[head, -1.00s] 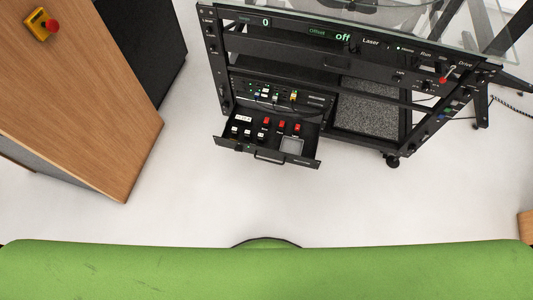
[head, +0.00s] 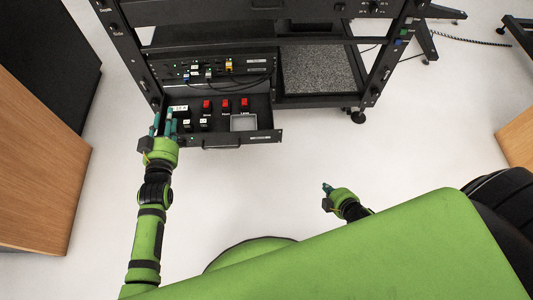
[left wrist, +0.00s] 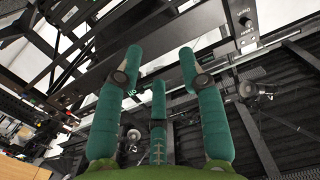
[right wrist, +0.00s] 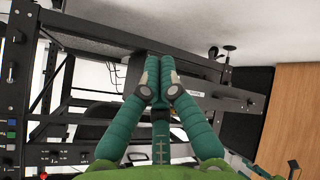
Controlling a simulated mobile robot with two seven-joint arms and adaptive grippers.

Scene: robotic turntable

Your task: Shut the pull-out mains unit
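The pull-out mains unit (head: 262,137) is a black drawer low in the rack. It stands pulled out towards me, with red and black switches on top and a handle (head: 222,145) on its front. My left gripper (head: 165,120) is at the drawer's left end and hides part of that corner; I cannot tell whether it touches. Its fingers are spread and empty in the left wrist view (left wrist: 159,58). My right gripper (head: 326,187) is over the floor, right of the drawer and apart from it. Its fingertips are together with nothing between them in the right wrist view (right wrist: 160,62).
The black rack (head: 147,70) stands around the drawer, with a panel of cables (head: 215,68) above it. A wooden cabinet (head: 40,170) is at the left and another wooden piece (head: 517,140) at the right. The floor before the drawer is clear.

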